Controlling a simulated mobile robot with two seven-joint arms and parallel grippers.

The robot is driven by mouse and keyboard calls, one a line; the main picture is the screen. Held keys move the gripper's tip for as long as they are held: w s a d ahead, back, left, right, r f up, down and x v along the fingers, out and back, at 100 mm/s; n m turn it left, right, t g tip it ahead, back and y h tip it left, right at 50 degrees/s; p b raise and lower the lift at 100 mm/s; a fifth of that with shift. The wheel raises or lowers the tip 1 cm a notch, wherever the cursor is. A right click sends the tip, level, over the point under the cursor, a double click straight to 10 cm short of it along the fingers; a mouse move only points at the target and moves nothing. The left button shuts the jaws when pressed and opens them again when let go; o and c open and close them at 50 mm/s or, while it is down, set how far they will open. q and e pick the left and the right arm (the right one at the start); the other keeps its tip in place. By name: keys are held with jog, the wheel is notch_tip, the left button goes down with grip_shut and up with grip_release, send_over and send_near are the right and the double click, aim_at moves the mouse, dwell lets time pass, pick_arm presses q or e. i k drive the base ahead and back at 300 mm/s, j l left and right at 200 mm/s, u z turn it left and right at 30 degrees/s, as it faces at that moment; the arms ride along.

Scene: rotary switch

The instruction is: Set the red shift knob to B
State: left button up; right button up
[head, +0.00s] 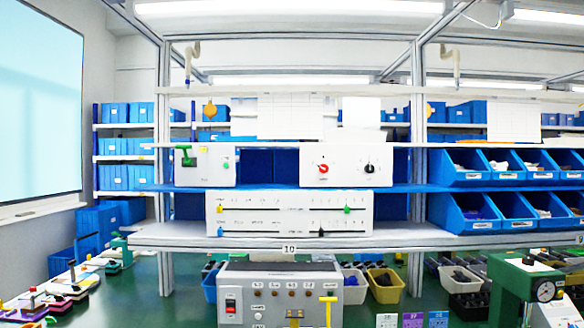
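The red knob (323,169) is on the left part of the front of a white box (345,179) on the blue upper shelf, right of the middle. Small marks surround the knob, but they are too small to read, so I cannot tell which letter it points at. A black knob (369,169) sits to its right on the same box. Neither of my grippers shows in the head view, and nothing touches the red knob.
A white slider panel (289,213) stands below the box. A white box with a green handle (186,156) is to the left. A grey control box (280,290) stands in front. Blue bins (468,212) fill the right shelves. A green press (515,280) is at lower right.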

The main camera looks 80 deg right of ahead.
aim_at(323, 169)
jog(key=z, duration=2.85)
